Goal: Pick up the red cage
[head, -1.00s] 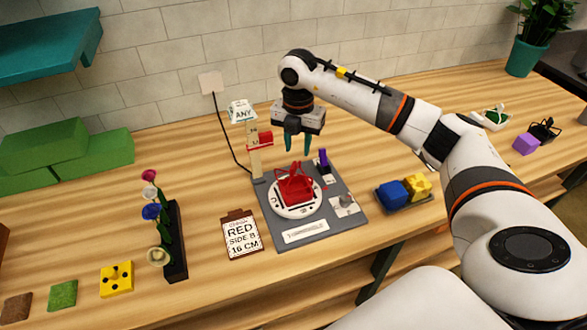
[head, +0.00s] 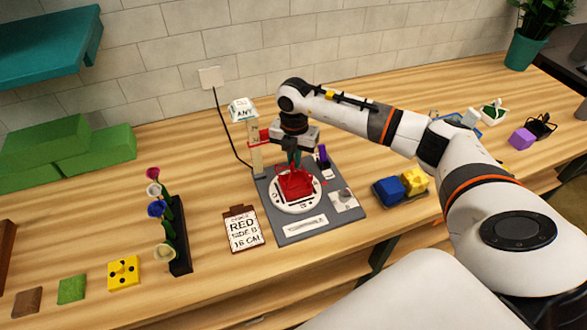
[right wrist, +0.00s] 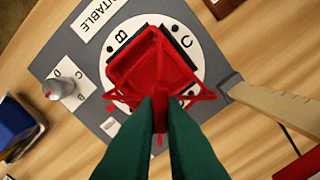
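The red cage (head: 297,187) is an open square frame with a wire-like handle. It sits on the round white turntable disc (head: 284,208) on the grey board. In the right wrist view the cage (right wrist: 150,62) lies just ahead of my fingers, its B and C marked disc around it. My right gripper (head: 295,160) has come down over the cage from above. In the right wrist view its two green fingers (right wrist: 160,103) are close together with a red part of the cage between them. The cage still looks to rest on the disc. My left gripper is not in view.
A post with a red slider (head: 256,150) stands behind the board, close to my right gripper. A clipboard (head: 244,229) reads RED, 16 CM. A flower rack (head: 179,235) stands left; a tray with blue and yellow blocks (head: 402,186) lies right.

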